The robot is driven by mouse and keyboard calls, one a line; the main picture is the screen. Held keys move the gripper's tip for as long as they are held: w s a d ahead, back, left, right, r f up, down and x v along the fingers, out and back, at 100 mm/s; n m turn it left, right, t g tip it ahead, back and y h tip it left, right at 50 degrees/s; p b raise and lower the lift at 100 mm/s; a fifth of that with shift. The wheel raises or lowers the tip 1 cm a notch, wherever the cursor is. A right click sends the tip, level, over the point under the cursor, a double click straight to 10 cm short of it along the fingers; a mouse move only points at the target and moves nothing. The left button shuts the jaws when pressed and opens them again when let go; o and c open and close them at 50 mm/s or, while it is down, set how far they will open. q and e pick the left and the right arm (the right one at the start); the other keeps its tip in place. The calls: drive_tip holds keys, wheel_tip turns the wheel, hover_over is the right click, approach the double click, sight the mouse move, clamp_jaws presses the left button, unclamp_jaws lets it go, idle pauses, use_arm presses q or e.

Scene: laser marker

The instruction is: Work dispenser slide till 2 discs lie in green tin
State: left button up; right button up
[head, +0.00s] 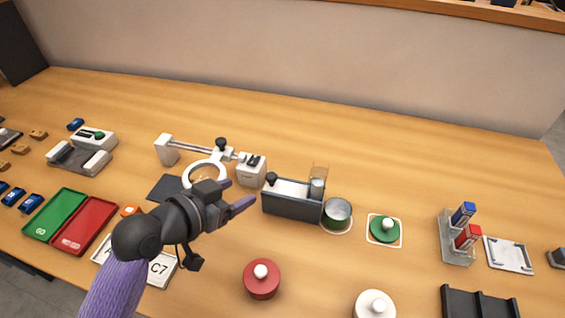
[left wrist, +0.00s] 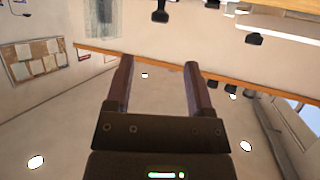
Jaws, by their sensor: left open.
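The dispenser (head: 292,206) is a dark grey box with a white top, near the middle of the table in the head view. A black knob (head: 271,178) stands at its left end and a clear tube (head: 319,172) at its right end. I cannot tell what lies in the tin. My left gripper (head: 240,194) is open and empty, left of the dispenser in the picture. Its two fingers (left wrist: 160,85) stand apart in the left wrist view. My right gripper is not in view.
A green lid (head: 384,231) lies right of the tin. A ring magnifier (head: 205,172) stands behind my left gripper. Red (head: 86,226) and green (head: 54,213) trays lie left. The table's back is clear.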

sight(268, 178)
use_arm(q)
drive_tip(key=b+x, duration=0.2)
drive_tip(key=x, duration=0.6)
drive_tip(key=shift+f+b, duration=0.25)
drive_tip(key=shift+b, duration=0.05)
drive_tip(key=shift+w+d, duration=0.25)
drive_tip(key=shift+d, duration=0.05)
clamp_jaws()
idle(0.6)
